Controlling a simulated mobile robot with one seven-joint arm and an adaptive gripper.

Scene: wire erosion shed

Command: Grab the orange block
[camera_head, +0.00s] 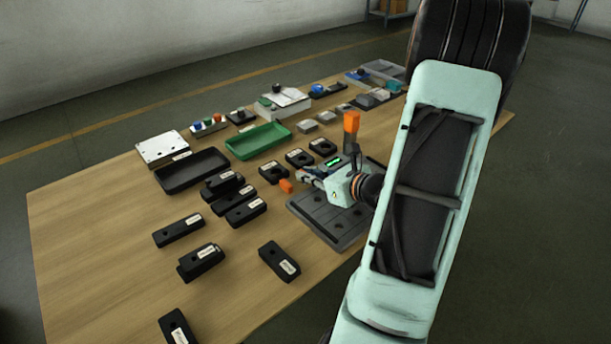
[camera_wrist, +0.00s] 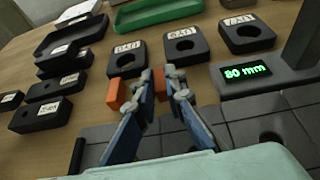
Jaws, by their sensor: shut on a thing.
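The small orange block (camera_head: 286,186) shows at the tip of my gripper (camera_head: 303,178) in the head view. In the wrist view the orange block (camera_wrist: 113,93) sits at the fingertips of my gripper (camera_wrist: 158,78). The left finger covers its middle, and orange shows on both sides of that finger. My gripper is shut on the block, above the table beside a dark grooved plate (camera_head: 325,222). The block's underside is hidden, so I cannot tell whether it touches anything below.
Black labelled blocks with round holes (camera_head: 299,157) stand just behind the gripper. A gauge with a green "80 mm" display (camera_wrist: 246,76) and an orange-topped post (camera_head: 351,121) stand close right. Black (camera_head: 190,172) and green (camera_head: 258,141) trays lie farther back. Wooden table (camera_head: 110,255) is bare front left.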

